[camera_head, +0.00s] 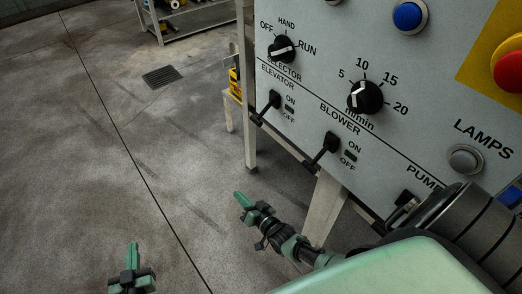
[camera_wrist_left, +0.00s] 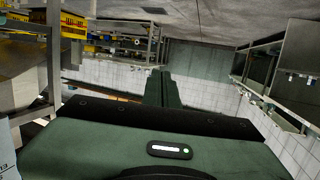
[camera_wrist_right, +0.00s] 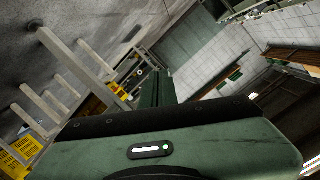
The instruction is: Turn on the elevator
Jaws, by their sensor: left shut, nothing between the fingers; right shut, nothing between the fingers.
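The elevator switch (camera_head: 270,103) is a black lever on the grey control panel (camera_head: 305,75), under the label ELEVATOR, with ON above OFF beside it. Its stick points down and left in the picture; I cannot tell which position it is set to. My right gripper (camera_head: 241,198) is shut and empty, below and a little left of the elevator switch, apart from it. My left gripper (camera_head: 132,254) is shut and empty over the floor at lower left, far from the panel. The wrist views show the closed fingers of the left (camera_wrist_left: 162,88) and right (camera_wrist_right: 148,90) grippers, but no switch.
The blower lever (camera_head: 326,150) is right of and below the elevator switch. A selector knob (camera_head: 283,49), speed dial (camera_head: 365,98), blue button (camera_head: 409,16) and red stop button (camera_head: 510,72) are on the panel. A pale leg (camera_head: 325,208) stands below it. Open floor lies left.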

